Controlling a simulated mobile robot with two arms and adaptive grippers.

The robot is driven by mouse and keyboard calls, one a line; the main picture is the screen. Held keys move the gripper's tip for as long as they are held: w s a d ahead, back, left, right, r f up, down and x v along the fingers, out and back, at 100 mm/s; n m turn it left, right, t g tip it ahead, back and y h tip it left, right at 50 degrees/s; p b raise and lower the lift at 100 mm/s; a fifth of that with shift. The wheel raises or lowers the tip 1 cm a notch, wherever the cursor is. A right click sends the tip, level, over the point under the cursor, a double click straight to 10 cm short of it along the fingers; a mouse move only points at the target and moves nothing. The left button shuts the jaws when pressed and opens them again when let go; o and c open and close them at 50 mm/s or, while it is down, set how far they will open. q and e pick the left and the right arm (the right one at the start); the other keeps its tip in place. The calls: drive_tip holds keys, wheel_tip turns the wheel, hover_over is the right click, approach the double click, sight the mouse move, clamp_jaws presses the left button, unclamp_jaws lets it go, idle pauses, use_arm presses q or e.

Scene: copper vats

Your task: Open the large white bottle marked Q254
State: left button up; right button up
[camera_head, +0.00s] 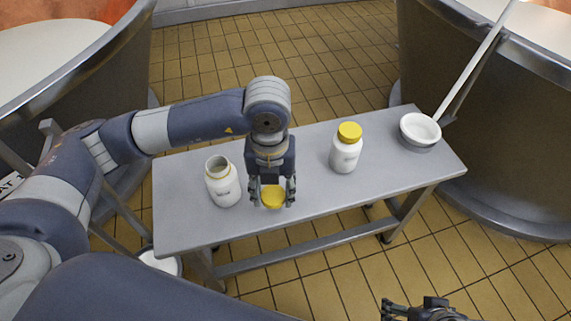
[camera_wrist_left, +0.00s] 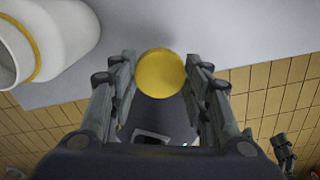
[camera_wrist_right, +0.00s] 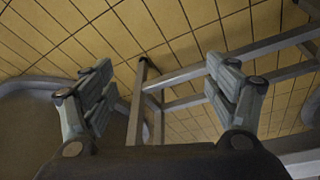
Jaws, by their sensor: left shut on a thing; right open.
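An open white bottle (camera_head: 223,184) without a lid stands upright on the left part of the grey bench. Its dark marking is too small to read. It also shows at the upper left of the left wrist view (camera_wrist_left: 58,35). My left gripper (camera_head: 272,194) points down to the right of this bottle and is shut on a round yellow lid (camera_wrist_left: 160,73). I cannot tell whether the lid touches the bench. A second white bottle (camera_head: 345,153) with its yellow cap on stands farther right; its marking is unreadable. My right gripper (camera_wrist_right: 158,88) is open and empty, low in front of the bench.
The grey bench (camera_head: 310,185) has free surface between the bottles. A white bowl (camera_head: 420,129) is at its right end, with a long pale pole (camera_head: 475,60) beside it. Large metal vats (camera_head: 490,130) stand on both sides. A white round object (camera_head: 160,262) is below the bench's left end.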

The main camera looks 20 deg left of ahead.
use_arm(q)
drive_tip(key=w, duration=0.3)
drive_tip(key=w+b, duration=0.1)
drive_tip(key=w, duration=0.3)
drive_tip(key=w+a+f, duration=0.1)
drive_tip(key=w, duration=0.3)
wheel_tip(320, 180, down, 3)
drive_tip(key=shift+f+b, duration=0.1)
drive_tip(key=shift+b, duration=0.55)
drive_tip(key=shift+f, duration=0.2)
use_arm(e)
drive_tip(key=w+a+r+t+y, duration=0.1)
drive_tip(key=w+a+r+t, duration=0.1)
drive_tip(key=w, duration=0.4)
drive_tip(key=w+a+r+t, duration=0.2)
drive_tip(key=w+r+t, duration=0.1)
drive_tip(key=w, duration=0.3)
drive_tip(key=shift+r+t+y, duration=0.4)
drive_tip(key=shift+t, duration=0.5)
use_arm(q)
drive_tip(key=shift+f, duration=0.1)
drive_tip(key=o, duration=1.2)
use_arm(e)
drive_tip(key=shift+w+r, duration=0.2)
drive_tip(key=shift+r, duration=0.05)
drive_tip(key=shift+s, duration=0.1)
